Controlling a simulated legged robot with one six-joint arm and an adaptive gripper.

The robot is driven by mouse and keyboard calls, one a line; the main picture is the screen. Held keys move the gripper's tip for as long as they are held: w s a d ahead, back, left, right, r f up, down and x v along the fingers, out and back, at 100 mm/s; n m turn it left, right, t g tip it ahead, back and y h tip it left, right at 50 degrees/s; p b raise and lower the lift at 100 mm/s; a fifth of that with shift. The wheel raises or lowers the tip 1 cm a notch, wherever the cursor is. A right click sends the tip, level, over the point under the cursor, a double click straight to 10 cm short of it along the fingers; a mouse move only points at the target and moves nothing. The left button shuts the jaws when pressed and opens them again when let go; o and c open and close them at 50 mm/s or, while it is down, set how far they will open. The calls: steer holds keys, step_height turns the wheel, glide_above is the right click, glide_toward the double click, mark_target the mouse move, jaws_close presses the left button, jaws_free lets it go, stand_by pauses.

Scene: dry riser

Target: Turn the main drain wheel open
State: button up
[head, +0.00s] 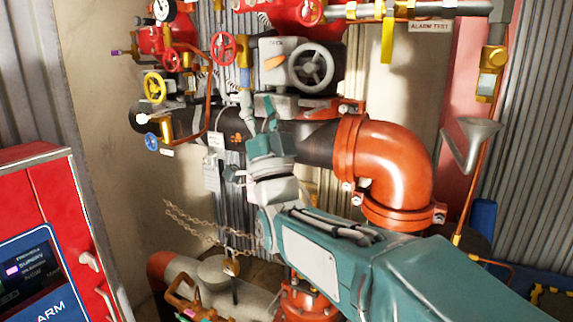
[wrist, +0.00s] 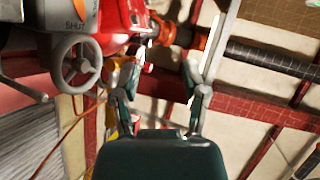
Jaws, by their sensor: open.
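Several handwheels show in the head view, and I cannot tell from labels which is the main drain wheel. A grey spoked wheel (head: 310,65) sits on a grey gearbox with an orange indicator (head: 275,62). It also shows at the left of the wrist view (wrist: 82,62), near the word SHUT. To its left are a red wheel (head: 223,48), a yellow wheel (head: 153,87) and a blue wheel (head: 152,141). My gripper (head: 256,108) is raised in front of the dark pipe, below and left of the grey wheel. In the wrist view its fingers (wrist: 162,72) are apart and empty.
A large orange pipe elbow (head: 390,165) stands just right of my arm. A chain (head: 205,228) and padlock (head: 231,266) hang below. A red alarm cabinet (head: 45,200) is at left. An ALARM TEST sign (head: 430,27) and a grey funnel (head: 470,140) are at right.

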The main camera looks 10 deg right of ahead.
steer(key=d+f+n+g+h, duration=0.1)
steer(key=d+f+g+h, duration=0.2)
steer(key=f+g, duration=0.5)
steer(key=shift+d+f, duration=0.3)
steer(key=shift+f, duration=0.55)
steer(key=shift+s, duration=0.1)
